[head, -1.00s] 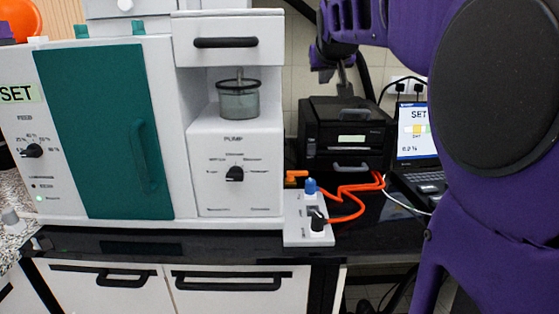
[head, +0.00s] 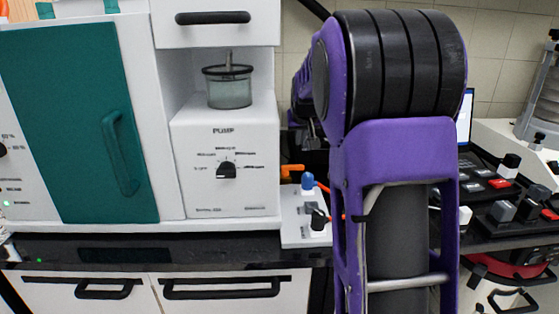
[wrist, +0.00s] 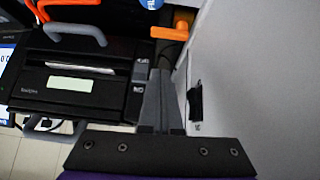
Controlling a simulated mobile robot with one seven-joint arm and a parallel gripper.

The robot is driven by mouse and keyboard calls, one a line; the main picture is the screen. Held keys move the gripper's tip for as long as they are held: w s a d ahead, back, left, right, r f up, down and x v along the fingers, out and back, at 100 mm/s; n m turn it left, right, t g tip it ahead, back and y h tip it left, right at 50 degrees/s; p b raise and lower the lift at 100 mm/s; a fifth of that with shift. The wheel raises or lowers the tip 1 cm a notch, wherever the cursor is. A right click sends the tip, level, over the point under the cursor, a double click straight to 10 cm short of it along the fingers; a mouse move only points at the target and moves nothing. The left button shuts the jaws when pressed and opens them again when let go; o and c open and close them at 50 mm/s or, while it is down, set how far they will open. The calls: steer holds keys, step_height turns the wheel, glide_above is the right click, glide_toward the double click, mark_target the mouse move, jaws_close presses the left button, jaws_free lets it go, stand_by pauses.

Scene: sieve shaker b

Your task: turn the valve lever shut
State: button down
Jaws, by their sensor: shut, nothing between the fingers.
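An orange lever (head: 292,168), which looks like the valve lever, sticks out beside the white pump cabinet, behind the small white knob panel. It also shows in the wrist view as an orange bar with a bent end (wrist: 168,33). My gripper (wrist: 160,75) is shut and empty, pointing toward the lever with a gap between. In the head view my gripper (head: 311,135) is small and dark, partly hidden by my arm, above and right of the lever. The lever's mount is not clear.
The white pump cabinet (head: 243,190) stands close to the lever; its side wall (wrist: 262,80) runs along my gripper's right. A black printer (wrist: 60,85) lies to the left. The small panel (head: 290,232) carries a blue knob (head: 308,181) and a black knob (head: 319,219).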

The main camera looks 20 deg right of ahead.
mark_target(293, 170)
steer(key=shift+w+d+f, duration=0.1)
steer(key=shift+w+f, duration=0.05)
steer(key=shift+f, duration=0.4)
steer(key=shift+w+d+f, duration=0.1)
steer(key=shift+f, duration=0.45)
steer(key=b+x, duration=0.1)
steer(key=x, duration=0.9)
steer(key=shift+a, duration=0.15)
